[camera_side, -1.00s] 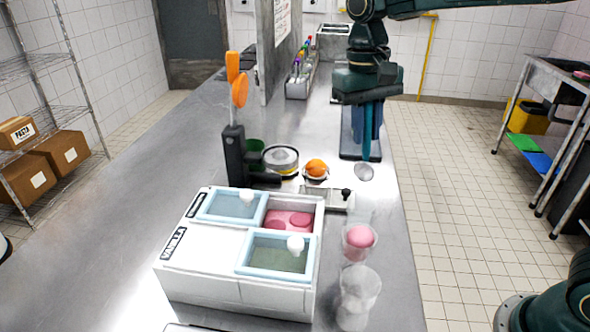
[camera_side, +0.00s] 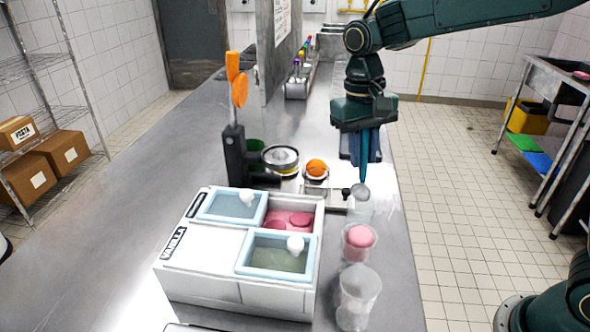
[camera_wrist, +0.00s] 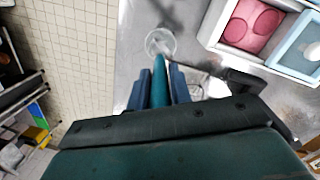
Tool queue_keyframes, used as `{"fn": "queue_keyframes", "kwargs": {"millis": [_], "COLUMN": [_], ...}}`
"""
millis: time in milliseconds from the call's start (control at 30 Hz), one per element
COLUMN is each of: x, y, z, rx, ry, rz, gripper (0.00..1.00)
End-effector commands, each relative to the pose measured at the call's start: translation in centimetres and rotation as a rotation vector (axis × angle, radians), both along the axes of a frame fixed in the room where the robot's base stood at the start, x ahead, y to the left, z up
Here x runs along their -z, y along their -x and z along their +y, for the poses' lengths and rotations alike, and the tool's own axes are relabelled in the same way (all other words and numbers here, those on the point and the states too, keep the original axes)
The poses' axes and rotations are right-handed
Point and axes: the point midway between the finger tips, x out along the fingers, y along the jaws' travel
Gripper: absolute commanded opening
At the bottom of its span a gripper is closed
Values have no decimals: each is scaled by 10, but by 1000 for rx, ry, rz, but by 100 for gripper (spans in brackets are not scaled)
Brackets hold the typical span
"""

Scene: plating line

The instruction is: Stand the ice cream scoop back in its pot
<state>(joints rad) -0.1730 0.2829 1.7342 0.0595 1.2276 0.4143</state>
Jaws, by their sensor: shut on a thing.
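My gripper (camera_side: 365,158) points down over the right side of the counter and is shut on the teal handle of the ice cream scoop (camera_side: 365,172). The scoop is roughly upright with its pale round head (camera_side: 361,190) at the bottom. Faint clear walls, seemingly a see-through pot (camera_side: 361,210), show just under the head; I cannot tell if the head is inside or above it. In the wrist view the teal handle (camera_wrist: 160,82) runs between my fingers toward a clear round shape (camera_wrist: 160,43), scoop head or pot rim.
A clear cup with a pink ball (camera_side: 359,237) and an empty clear cup (camera_side: 357,298) stand nearer the camera. The white ice cream tub box (camera_side: 190,262) is to their left. A bowl with an orange ball (camera_side: 316,168) and a black stand (camera_side: 234,155) are further left.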

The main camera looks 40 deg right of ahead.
Motion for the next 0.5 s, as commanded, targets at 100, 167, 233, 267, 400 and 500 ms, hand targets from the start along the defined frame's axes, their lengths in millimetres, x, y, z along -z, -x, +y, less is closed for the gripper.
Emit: {"fn": "queue_keyframes", "kwargs": {"millis": [100,167,233,267,400,500], "x": [9,13,18,20,30,37], "y": [0,0,0,0,0,0], "z": [0,0,0,0,0,0], "rx": [0,0,0,0,0,0], "ry": [0,0,0,0,0,0], "rz": [2,1,1,1,2,1], "gripper": [0,0,0,0,0,0]}}
